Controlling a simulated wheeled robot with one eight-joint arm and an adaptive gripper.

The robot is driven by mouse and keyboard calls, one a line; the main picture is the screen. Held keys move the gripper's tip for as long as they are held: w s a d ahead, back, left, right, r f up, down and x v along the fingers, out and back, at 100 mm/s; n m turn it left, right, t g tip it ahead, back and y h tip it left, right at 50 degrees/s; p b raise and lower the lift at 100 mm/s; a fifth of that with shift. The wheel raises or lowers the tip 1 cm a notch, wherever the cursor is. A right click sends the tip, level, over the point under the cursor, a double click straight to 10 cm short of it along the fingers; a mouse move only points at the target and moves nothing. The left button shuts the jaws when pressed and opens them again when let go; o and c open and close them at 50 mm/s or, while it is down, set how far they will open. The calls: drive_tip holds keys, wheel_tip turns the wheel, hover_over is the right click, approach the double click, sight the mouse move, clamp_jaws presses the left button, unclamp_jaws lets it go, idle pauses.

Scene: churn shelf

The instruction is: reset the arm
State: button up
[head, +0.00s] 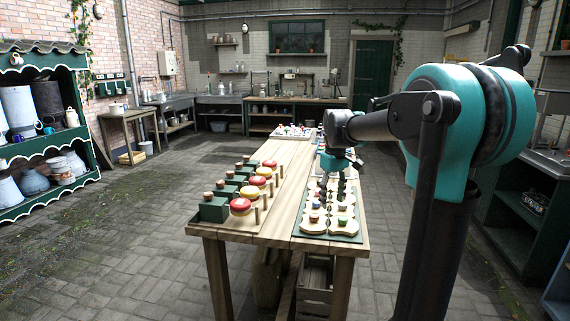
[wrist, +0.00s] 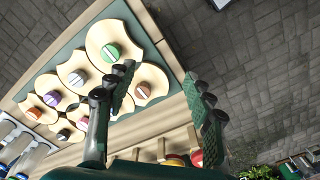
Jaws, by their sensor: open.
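My gripper (head: 340,162) hangs over the right side of the long wooden table (head: 281,216) in the head view, at the end of my bent arm. In the wrist view my gripper (wrist: 160,72) is open with two dark ribbed fingers spread apart. Nothing is held between them. Part of the gripper is hard to make out in the head view. Below the fingers lies a green board (wrist: 66,47) with pale rounded wooden pieces, each topped by a coloured knob.
A wooden tray (head: 253,210) on the table's left holds dark green blocks and red and yellow round-topped things. The green board (head: 352,238) lies along the right edge. A green shelf with churns (head: 45,142) stands at left. Brick floor (head: 148,213) between them is open.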

drive_tip(key=s+d+f+m+t, duration=0.2)
drive_tip(key=s+f+m, duration=0.1)
drive_tip(key=s+f, duration=0.7)
drive_tip(key=s+d+f+m+t, duration=0.1)
drive_tip(key=s+f+m+t, duration=0.1)
drive_tip(key=s+f, duration=0.8)
drive_tip(key=s+m, duration=0.1)
drive_tip(key=s, duration=0.2)
drive_tip(key=shift+d+f+m, duration=0.25)
drive_tip(key=shift+d+m, duration=0.1)
drive_tip(key=shift+m, duration=0.05)
